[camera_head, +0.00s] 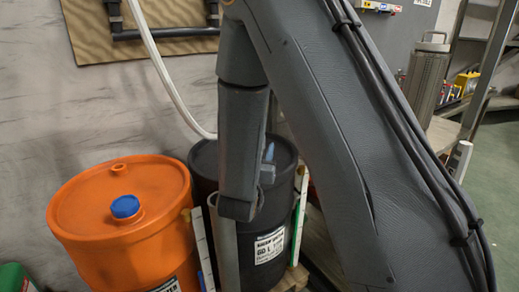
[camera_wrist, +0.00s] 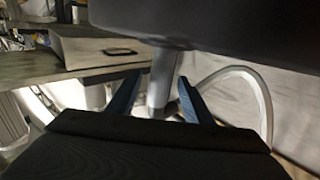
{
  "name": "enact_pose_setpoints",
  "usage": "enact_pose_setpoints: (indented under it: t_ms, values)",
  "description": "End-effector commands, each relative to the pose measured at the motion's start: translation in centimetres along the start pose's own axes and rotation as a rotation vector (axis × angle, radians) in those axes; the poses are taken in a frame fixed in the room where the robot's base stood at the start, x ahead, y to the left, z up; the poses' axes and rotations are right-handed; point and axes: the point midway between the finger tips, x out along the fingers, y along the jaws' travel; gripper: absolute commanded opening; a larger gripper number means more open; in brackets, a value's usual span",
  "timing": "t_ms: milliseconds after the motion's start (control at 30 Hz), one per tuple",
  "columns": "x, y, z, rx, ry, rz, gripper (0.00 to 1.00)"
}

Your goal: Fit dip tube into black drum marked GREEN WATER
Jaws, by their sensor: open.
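The black drum (camera_head: 204,160) stands behind my arm. Its white label (camera_head: 270,246) reads "60 L", and the upper line is too small to read. My arm hides much of its top, and I cannot see the opening. One blue finger of my gripper shows over the drum's top. In the wrist view, my gripper (camera_wrist: 160,92) is open. Its two blue fingers stand either side of a grey tube (camera_wrist: 160,82), apparently the dip tube, with visible gaps. I cannot tell whether the tube is inside the drum. A white hose (camera_head: 160,62) runs down behind my arm.
An orange drum (camera_head: 88,205) with a blue cap (camera_head: 125,206) stands close at the left. A wooden board (camera_head: 90,30) hangs on the wall behind. A bench with a grey metal flask (camera_head: 427,75) is at the right. The floor at far right is clear.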

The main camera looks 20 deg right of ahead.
Motion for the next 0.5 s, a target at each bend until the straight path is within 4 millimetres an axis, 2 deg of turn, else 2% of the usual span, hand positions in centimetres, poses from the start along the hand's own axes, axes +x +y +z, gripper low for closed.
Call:
enact_pose_setpoints:
  t_ms: [300, 500]
  values:
    - [-4.7, -0.1, 0.0, -0.001, -0.001, -0.003, 0.46]
    - [-7.0, -0.1, -0.1, 0.000, 0.001, -0.003, 0.46]
